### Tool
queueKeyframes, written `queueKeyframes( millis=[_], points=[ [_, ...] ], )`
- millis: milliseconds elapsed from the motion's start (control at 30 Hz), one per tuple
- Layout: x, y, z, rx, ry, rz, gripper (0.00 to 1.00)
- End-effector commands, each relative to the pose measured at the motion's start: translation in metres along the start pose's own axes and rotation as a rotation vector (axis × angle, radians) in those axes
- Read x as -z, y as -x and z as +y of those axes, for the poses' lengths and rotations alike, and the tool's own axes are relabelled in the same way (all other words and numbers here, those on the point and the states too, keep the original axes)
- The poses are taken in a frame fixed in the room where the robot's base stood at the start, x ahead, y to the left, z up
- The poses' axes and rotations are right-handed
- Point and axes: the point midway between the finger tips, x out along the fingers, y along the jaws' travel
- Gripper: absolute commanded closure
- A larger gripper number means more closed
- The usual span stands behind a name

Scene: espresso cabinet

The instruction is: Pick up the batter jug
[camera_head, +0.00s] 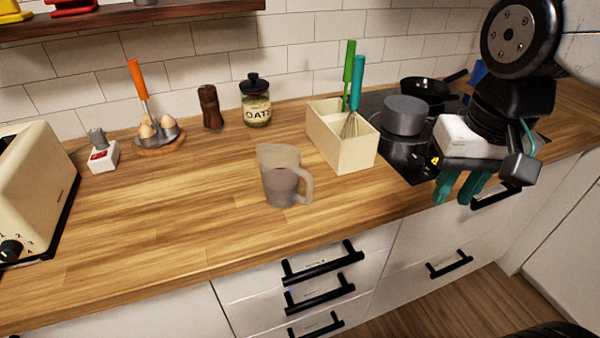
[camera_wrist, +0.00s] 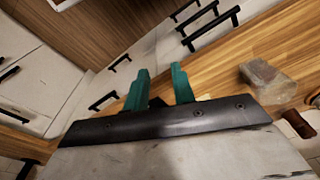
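The batter jug (camera_head: 281,177) is a translucent jug with a handle on its right side. It stands upright on the wooden counter, with brownish content low inside. It also shows in the wrist view (camera_wrist: 268,84) at the right. My gripper (camera_head: 460,187) has teal fingers and hangs at the right, by the counter's front edge near the stove, well apart from the jug. In the wrist view my gripper's fingers (camera_wrist: 160,85) are spread with nothing between them.
A cream box (camera_head: 349,158) with a whisk and green-handled tools stands right behind the jug. A pot (camera_head: 404,115) and a pan (camera_head: 425,89) sit on the hob. An oats jar (camera_head: 256,105), pepper mill (camera_head: 210,107), egg holder (camera_head: 158,136) and toaster (camera_head: 32,190) stand farther left. The counter left of the jug is clear.

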Motion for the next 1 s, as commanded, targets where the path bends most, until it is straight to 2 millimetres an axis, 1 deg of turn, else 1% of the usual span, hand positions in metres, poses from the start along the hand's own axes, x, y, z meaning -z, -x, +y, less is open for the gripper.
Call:
queueKeyframes(
  millis=[33, 67, 100, 167, 233, 300, 400, 500, 600, 667, 1000],
  points=[
    [0.018, -0.001, -0.016, 0.0, -0.032, -0.018, 0.75],
    [0.029, -0.002, -0.025, -0.001, -0.06, -0.025, 0.75],
    [0.043, -0.003, -0.039, -0.001, -0.1, -0.033, 0.75],
    [0.062, -0.008, -0.062, -0.005, -0.158, -0.046, 0.75],
    [0.082, -0.015, -0.09, -0.01, -0.225, -0.057, 0.75],
    [0.098, -0.024, -0.117, -0.016, -0.287, -0.067, 0.75],
    [0.113, -0.037, -0.152, -0.026, -0.36, -0.077, 0.75],
    [0.121, -0.048, -0.177, -0.033, -0.413, -0.083, 0.75],
    [0.125, -0.055, -0.191, -0.037, -0.445, -0.085, 0.75],
    [0.126, -0.06, -0.195, -0.039, -0.455, -0.087, 0.75],
    [0.121, -0.099, -0.196, -0.04, -0.459, -0.088, 0.75]
  ],
)
